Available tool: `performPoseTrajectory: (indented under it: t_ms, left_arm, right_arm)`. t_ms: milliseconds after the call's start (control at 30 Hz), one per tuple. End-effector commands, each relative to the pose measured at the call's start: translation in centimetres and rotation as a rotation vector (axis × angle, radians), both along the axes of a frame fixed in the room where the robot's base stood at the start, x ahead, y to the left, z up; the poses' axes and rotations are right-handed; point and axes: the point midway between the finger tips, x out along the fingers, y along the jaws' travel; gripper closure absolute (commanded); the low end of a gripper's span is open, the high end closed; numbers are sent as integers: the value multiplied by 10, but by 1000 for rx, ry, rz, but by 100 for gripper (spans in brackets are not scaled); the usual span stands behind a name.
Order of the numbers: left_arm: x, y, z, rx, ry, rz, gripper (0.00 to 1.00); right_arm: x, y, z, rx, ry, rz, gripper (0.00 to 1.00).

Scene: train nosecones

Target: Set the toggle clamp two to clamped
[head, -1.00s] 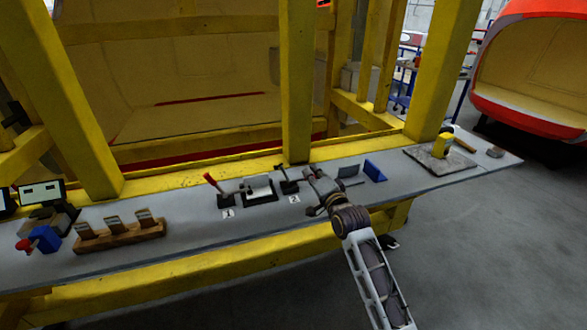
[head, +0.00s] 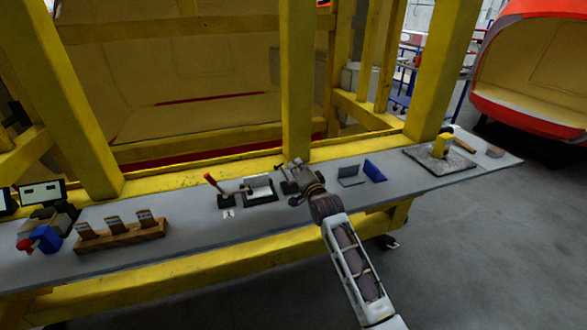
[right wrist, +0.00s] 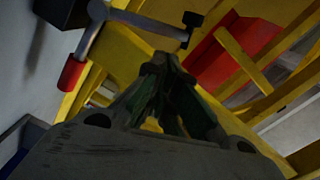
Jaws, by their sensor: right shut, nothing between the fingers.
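Toggle clamp two (head: 288,187) stands on the grey bench beside the metal plate, largely covered by my right gripper in the head view. My right gripper (head: 295,165) is shut and empty, right at this clamp. In the right wrist view, the shut fingers (right wrist: 160,65) point past a clamp with a red grip (right wrist: 73,72) and a grey arm ending in a black tip (right wrist: 190,24). This appears to be clamp two. The fingers look apart from its red grip; contact elsewhere cannot be told. My left gripper is out of view.
Clamp one (head: 222,195), with its red handle up, stands left of the metal plate (head: 258,188). Blue-faced brackets (head: 374,171) stand to the right. A wooden rack (head: 120,230) sits at left. A yellow post (head: 297,80) rises close behind the gripper.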

Motion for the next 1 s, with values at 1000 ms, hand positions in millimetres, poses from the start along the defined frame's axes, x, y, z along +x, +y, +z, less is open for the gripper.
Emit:
performPoseTrajectory:
  t_ms: [1000]
  left_arm:
    - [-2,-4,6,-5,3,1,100]
  right_arm:
    - [-2,6,-4,-47,-14,-1,100]
